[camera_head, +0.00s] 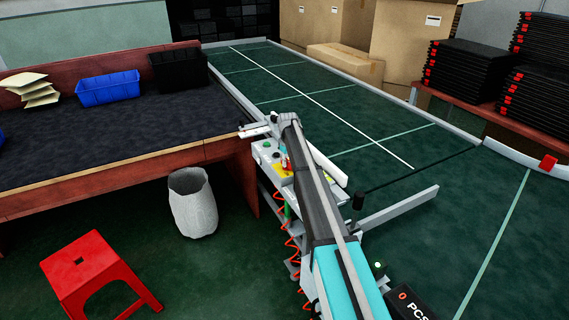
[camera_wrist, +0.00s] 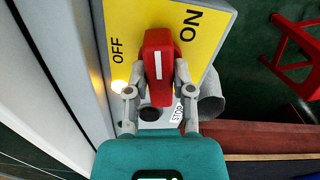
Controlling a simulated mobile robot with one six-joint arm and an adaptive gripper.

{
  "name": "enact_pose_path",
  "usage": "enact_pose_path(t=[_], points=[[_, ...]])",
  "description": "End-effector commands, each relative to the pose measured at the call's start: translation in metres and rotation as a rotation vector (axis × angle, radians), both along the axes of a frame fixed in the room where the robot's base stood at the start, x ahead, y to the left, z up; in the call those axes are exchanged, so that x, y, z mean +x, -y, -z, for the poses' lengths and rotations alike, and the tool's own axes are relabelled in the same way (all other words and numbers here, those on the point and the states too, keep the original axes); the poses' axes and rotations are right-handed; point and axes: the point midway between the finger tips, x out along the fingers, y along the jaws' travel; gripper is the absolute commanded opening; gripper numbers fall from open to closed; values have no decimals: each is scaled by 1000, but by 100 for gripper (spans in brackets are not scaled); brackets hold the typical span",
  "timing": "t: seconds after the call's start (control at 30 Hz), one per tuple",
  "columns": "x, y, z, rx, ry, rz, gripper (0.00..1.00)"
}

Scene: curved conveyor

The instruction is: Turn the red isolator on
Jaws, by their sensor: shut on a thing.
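The red isolator (camera_wrist: 158,50) is a red handle with a white line, on a yellow plate (camera_wrist: 213,25) marked OFF at left and ON at upper right in the wrist view. Its white line points up the picture, between the two words. My gripper (camera_wrist: 159,76) is shut on the handle, one finger on each side. In the head view, the isolator (camera_head: 285,163) is a small red spot on the control box (camera_head: 265,153) beside the conveyor, and my arm partly hides the box.
A STOP label (camera_wrist: 178,113) and a dark round button (camera_wrist: 150,113) lie close by my fingers. A workbench (camera_head: 110,135) stands at left, with a grey bin (camera_head: 193,203) and a red stool (camera_head: 95,275) on the floor. The green conveyor (camera_head: 300,80) runs at right.

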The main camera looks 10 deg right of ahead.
Motion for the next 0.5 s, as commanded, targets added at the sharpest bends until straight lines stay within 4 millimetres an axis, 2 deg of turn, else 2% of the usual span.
enact_pose_path(t=[0.03,0.2,0.5], points=[[-5,1,0,-1,-11,36,0],[-5,0,0,0,-11,140,0],[-5,0,0,0,-11,222,0]])
